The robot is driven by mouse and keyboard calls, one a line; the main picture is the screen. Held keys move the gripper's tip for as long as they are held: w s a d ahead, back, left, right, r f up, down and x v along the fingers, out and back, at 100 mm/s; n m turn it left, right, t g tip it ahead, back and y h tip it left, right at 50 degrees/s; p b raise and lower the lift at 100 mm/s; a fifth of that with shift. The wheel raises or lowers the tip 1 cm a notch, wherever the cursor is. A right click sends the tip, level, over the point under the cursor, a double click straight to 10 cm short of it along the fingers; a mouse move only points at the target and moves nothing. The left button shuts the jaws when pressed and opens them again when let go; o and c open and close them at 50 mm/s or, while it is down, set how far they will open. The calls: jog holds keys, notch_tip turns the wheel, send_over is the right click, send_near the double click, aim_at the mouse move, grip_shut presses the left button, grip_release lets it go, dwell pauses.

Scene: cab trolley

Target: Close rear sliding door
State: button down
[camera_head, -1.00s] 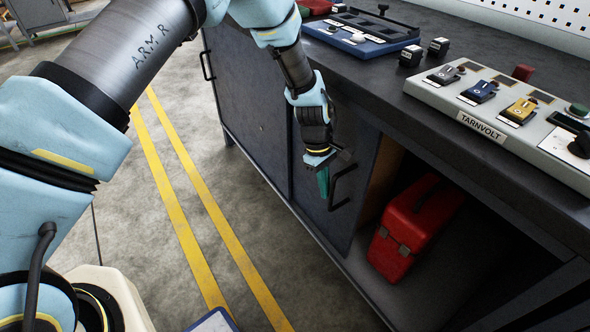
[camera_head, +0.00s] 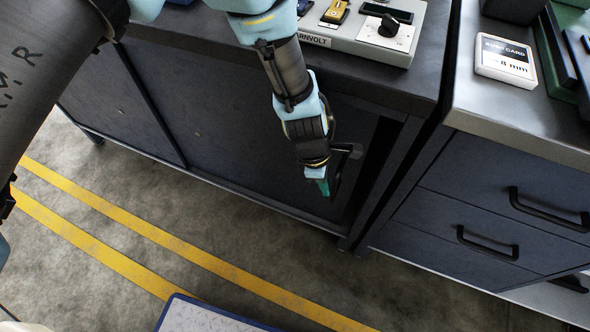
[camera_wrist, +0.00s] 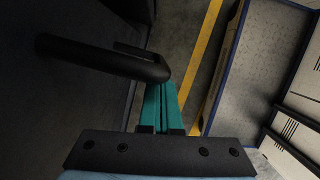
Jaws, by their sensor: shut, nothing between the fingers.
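The dark grey sliding door (camera_head: 255,130) fills most of the cabinet front under the workbench. A narrow dark strip (camera_head: 380,155) shows between its right edge and the cabinet's right post. Its black bar handle (camera_head: 337,175) is near the right edge and partly hidden by my gripper (camera_head: 323,187). My gripper points down beside the handle, with its teal fingers shut and empty. In the wrist view the handle (camera_wrist: 105,60) crosses over the tips of the closed teal fingers (camera_wrist: 163,108); I cannot tell whether they touch. The door panel (camera_wrist: 60,110) fills the left side there.
A drawer cabinet (camera_head: 480,210) with protruding black handles stands just right of the door. The grey Tarnvolt panel (camera_head: 375,35) sits on the bench above. A blue-edged tray (camera_head: 205,318) is at the bottom.

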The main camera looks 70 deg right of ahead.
jog(key=shift+s+a, duration=0.2)
jog(key=shift+s, duration=1.85)
jog(key=shift+s, duration=0.1)
jog(key=w+r, duration=0.7)
jog(key=r, duration=0.2)
jog(key=shift+a+r, duration=0.25)
jog(key=shift+r, duration=0.15)
